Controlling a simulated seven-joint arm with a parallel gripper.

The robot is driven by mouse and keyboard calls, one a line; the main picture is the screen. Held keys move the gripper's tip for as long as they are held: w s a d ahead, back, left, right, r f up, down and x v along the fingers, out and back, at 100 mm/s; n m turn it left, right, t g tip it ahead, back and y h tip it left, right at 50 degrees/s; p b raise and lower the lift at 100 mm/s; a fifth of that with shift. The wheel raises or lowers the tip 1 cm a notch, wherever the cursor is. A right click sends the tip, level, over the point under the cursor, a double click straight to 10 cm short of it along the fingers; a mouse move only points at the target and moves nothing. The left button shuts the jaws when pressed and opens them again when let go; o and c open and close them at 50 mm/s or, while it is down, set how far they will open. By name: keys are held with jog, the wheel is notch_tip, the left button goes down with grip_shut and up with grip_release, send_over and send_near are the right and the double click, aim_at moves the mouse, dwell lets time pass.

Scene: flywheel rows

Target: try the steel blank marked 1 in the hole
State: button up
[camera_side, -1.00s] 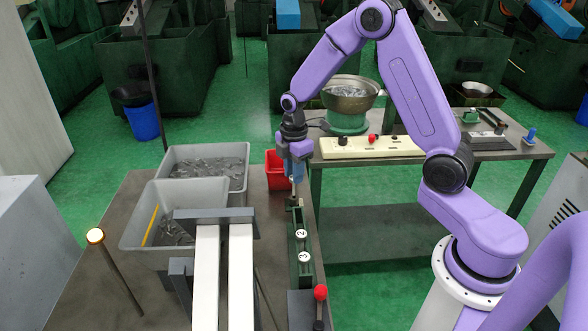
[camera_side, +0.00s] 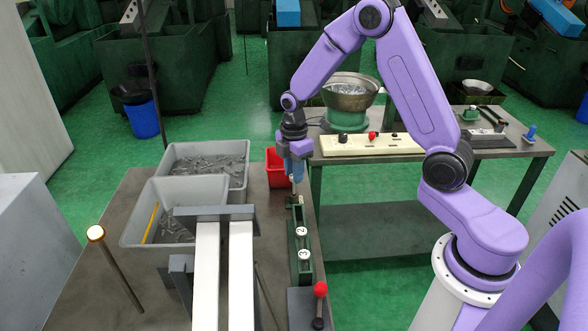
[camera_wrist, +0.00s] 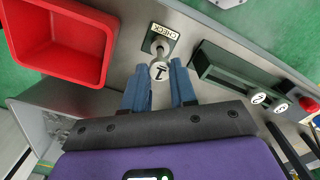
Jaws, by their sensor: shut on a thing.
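The steel blank marked 1 (camera_wrist: 160,71) shows its round numbered face between the two blue fingertips in the wrist view. My gripper (camera_wrist: 157,82) is shut on it. Just beyond it is a small block with a plate reading CHECK (camera_wrist: 161,37). The blank's shank points at this block and overlaps it in the picture; the hole is hidden, and I cannot tell whether the shank is inside it. In the side view my gripper (camera_side: 294,180) points down just above the small block (camera_side: 295,201) at the far end of the green rack.
The green rack (camera_side: 293,240) holds blanks marked 2 (camera_side: 301,231) and 3 (camera_side: 304,255). A red bin (camera_side: 277,168) stands close behind my gripper. Grey bins (camera_side: 160,187) with metal parts and white rails (camera_side: 207,275) are to the left.

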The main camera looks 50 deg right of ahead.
jog(key=shift+f, duration=0.6)
dwell(0.7)
jog(key=shift+r, duration=0.1)
dwell(0.9)
jog(key=shift+r, duration=1.9)
